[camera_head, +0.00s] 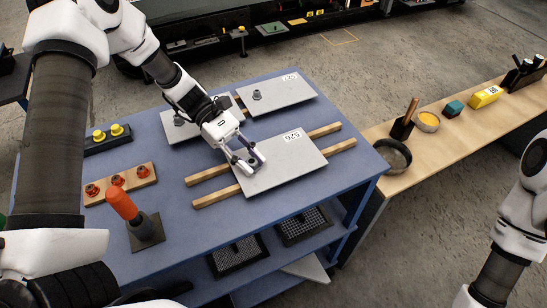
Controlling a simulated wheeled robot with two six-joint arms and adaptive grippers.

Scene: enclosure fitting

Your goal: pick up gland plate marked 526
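The gland plate marked 526 (290,165) is a flat light-grey plate lying on two wooden strips on the blue table. Its number label is near its far edge and reads upside down. My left gripper (249,162) is over the plate's left part, its fingertips low at the surface. The fingers stand apart around a small dark area, where other plates carry a knob; whether they press on a fitting cannot be told. My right arm is at the right edge, its fingers out of frame.
Two similar plates with knobs, (280,92) and (176,128), lie behind. An orange-handled tool (122,205), a wooden block with red knobs (120,184) and a black block with yellow knobs (107,140) are left. A wooden bench (450,135) with bowls stands right.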

